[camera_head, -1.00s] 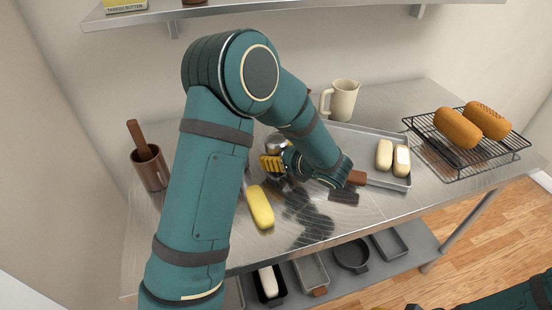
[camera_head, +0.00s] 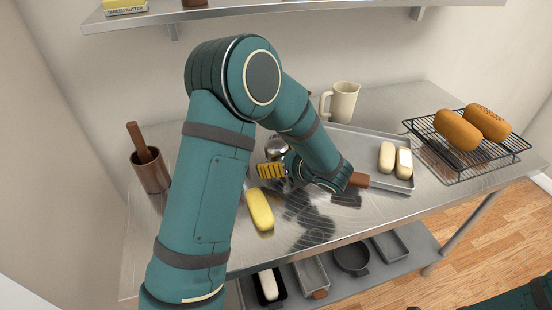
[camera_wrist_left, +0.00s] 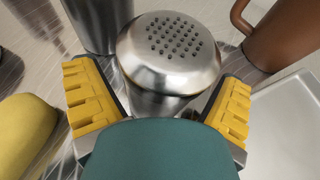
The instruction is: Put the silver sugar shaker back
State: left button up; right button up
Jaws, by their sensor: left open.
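The silver sugar shaker has a domed metal lid with several small holes. In the left wrist view the shaker (camera_wrist_left: 170,55) stands between the fingers of my left gripper (camera_wrist_left: 157,85), with visible room at its sides. In the head view only the top of the shaker (camera_head: 276,146) shows, the rest hidden behind my left gripper (camera_head: 273,171) and forearm. My left gripper is open, low over the metal table (camera_head: 375,222). Of my right arm only a part shows at the bottom right corner; its fingers are out of the picture.
A yellow loaf (camera_head: 260,210) lies left of the gripper. A metal cylinder (camera_wrist_left: 98,20) and a brown handled vessel (camera_wrist_left: 285,35) stand close beside the shaker. A tray (camera_head: 402,186) with pale loaves, a cream pitcher (camera_head: 343,102) and a cooling rack (camera_head: 487,163) are to the right.

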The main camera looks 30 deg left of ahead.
pick_arm(q)
jog(key=p+v, duration=0.1)
jog(key=v, duration=1.1)
jog(key=shift+f+p, duration=0.1)
jog(key=shift+p, duration=0.25)
pick_arm(e)
jog(key=shift+s+r, duration=0.2)
jog(key=shift+r, duration=0.7)
